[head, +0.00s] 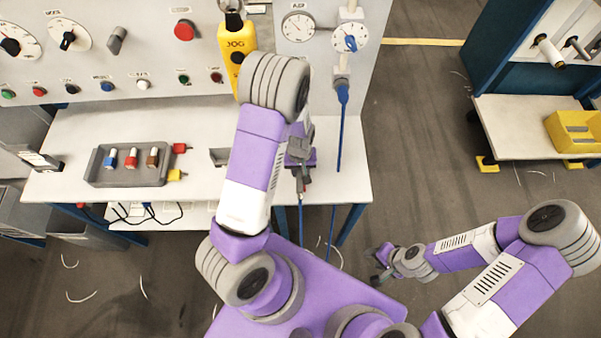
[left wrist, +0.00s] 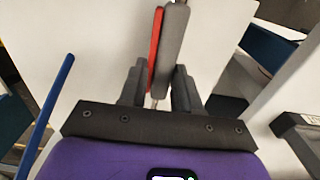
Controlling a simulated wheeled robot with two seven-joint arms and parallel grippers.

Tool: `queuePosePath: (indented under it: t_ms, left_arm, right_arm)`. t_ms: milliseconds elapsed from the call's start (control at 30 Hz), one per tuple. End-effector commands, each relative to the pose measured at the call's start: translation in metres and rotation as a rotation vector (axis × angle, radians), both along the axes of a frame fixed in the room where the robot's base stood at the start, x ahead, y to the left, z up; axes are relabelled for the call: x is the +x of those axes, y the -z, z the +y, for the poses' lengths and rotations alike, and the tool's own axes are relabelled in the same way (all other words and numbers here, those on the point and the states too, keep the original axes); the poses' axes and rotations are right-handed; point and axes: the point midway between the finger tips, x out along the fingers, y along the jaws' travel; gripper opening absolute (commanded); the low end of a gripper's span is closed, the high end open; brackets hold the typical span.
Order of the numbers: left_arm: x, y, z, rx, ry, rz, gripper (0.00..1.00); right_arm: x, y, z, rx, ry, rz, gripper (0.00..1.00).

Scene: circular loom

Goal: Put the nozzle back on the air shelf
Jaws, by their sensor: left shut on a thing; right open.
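The nozzle is a grey body (left wrist: 173,50) with a red strip along one side. In the left wrist view it stands between the two dark fingers of my left gripper (left wrist: 158,88), which is shut on it. In the head view my left gripper (head: 301,178) is over the right part of the white bench, near its front edge; the nozzle there is too small to make out clearly. A small grey holder (head: 219,157) on the bench, partly behind my left arm, may be the air shelf; I cannot tell. My right gripper (head: 377,264) is open and empty, low over the floor.
The blue air hose (head: 342,130) hangs from the gauge panel (head: 320,60) right of my left gripper. A grey tray (head: 130,165) with several coloured pieces sits on the bench (head: 75,130) at left. A yellow JOG pendant (head: 235,52) hangs behind my arm.

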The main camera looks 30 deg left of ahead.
Motion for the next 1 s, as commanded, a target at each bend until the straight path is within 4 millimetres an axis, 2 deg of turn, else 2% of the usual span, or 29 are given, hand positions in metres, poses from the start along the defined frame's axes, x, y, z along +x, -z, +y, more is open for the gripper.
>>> queuePosePath:
  t_ms: [33, 133, 200, 433, 467, 600, 867, 1000]
  left_arm:
    - [-0.001, 0.011, 0.0, 0.0, -0.001, 0.004, 0.04]
    - [-0.001, 0.022, 0.0, 0.0, -0.001, 0.004, 0.04]
    - [0.0, 0.023, 0.0, -0.001, -0.001, 0.001, 0.0]
    - [0.0, 0.024, 0.0, 0.0, -0.001, 0.0, 0.0]
    - [0.0, 0.024, 0.0, -0.001, -0.001, 0.001, 0.36]
    - [0.0, 0.023, 0.0, -0.001, -0.001, 0.001, 0.58]
    - [0.0, 0.023, 0.0, -0.001, -0.001, 0.001, 0.58]
    - [0.0, 0.013, 0.0, 0.0, 0.0, -0.001, 0.58]
  right_arm:
    - [0.0, 0.003, 0.0, 0.0, 0.0, 0.0, 0.43]
    - [0.0, 0.004, 0.0, 0.0, 0.0, 0.0, 0.43]
    - [0.0, 0.004, 0.0, 0.0, 0.0, 0.0, 0.43]
    - [0.0, 0.005, 0.0, 0.0, 0.0, 0.0, 0.43]
    - [0.0, 0.005, 0.0, 0.0, 0.0, 0.0, 0.43]
    - [0.0, 0.004, 0.0, 0.0, 0.0, -0.001, 0.43]
    - [0.0, 0.004, 0.0, 0.0, 0.0, 0.0, 0.43]
    - [0.0, 0.002, 0.0, 0.0, 0.0, 0.0, 0.43]
